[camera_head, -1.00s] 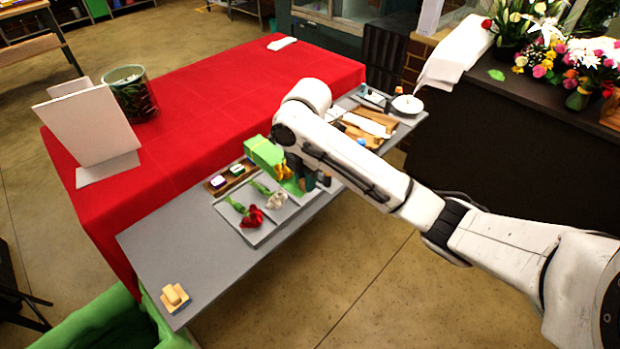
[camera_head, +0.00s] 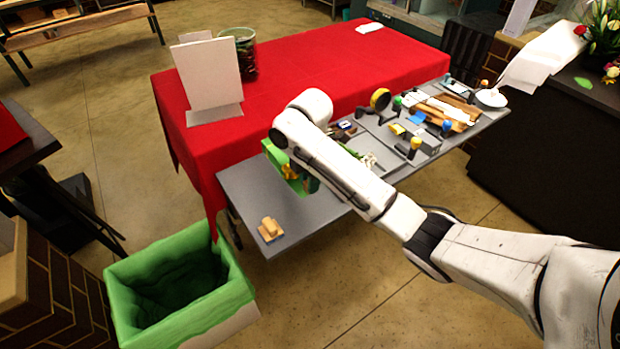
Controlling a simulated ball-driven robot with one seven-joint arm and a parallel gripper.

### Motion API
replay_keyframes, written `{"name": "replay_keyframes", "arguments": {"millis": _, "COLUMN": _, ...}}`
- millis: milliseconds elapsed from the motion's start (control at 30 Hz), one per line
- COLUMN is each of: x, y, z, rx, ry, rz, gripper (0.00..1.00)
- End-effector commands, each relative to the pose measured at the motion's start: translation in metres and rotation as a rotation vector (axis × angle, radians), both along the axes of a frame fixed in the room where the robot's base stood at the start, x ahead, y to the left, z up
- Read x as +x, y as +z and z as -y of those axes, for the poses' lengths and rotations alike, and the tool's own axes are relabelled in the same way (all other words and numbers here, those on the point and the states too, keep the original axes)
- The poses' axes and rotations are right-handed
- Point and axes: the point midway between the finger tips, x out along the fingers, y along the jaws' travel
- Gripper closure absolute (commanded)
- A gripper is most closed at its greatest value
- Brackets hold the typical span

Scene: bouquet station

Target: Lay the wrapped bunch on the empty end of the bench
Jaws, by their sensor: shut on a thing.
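The wrapped bunch (camera_head: 275,157), in green wrap with some yellow showing, hangs below the end of my arm, above the left part of the grey bench (camera_head: 262,195). My gripper (camera_head: 299,178) is shut on it; the arm hides much of the gripper and the bunch. I cannot tell whether the bunch touches the bench. The bench's left end is bare except for a small wooden block-like thing (camera_head: 270,229) near its front corner.
A red-covered table (camera_head: 300,75) runs behind the bench, with a white board (camera_head: 208,75) and a glass vessel (camera_head: 245,50). Trays, tools and a white bowl (camera_head: 491,98) fill the bench's right part. A green-lined bin (camera_head: 180,285) stands at front left.

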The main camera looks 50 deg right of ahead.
Motion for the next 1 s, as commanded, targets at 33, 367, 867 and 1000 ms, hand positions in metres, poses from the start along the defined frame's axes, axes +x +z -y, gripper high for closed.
{"name": "replay_keyframes", "arguments": {"millis": 33, "x": 0.0, "y": -0.005, "z": 0.0, "rx": 0.0, "ry": 0.0, "rz": 0.001, "gripper": 1.0}}
{"name": "replay_keyframes", "arguments": {"millis": 367, "x": 0.0, "y": -0.033, "z": 0.0, "rx": -0.002, "ry": 0.001, "rz": 0.0, "gripper": 1.0}}
{"name": "replay_keyframes", "arguments": {"millis": 867, "x": 0.0, "y": -0.072, "z": 0.0, "rx": 0.0, "ry": 0.0, "rz": 0.001, "gripper": 1.0}}
{"name": "replay_keyframes", "arguments": {"millis": 1000, "x": 0.0, "y": -0.077, "z": 0.0, "rx": 0.0, "ry": 0.0, "rz": 0.0, "gripper": 1.0}}
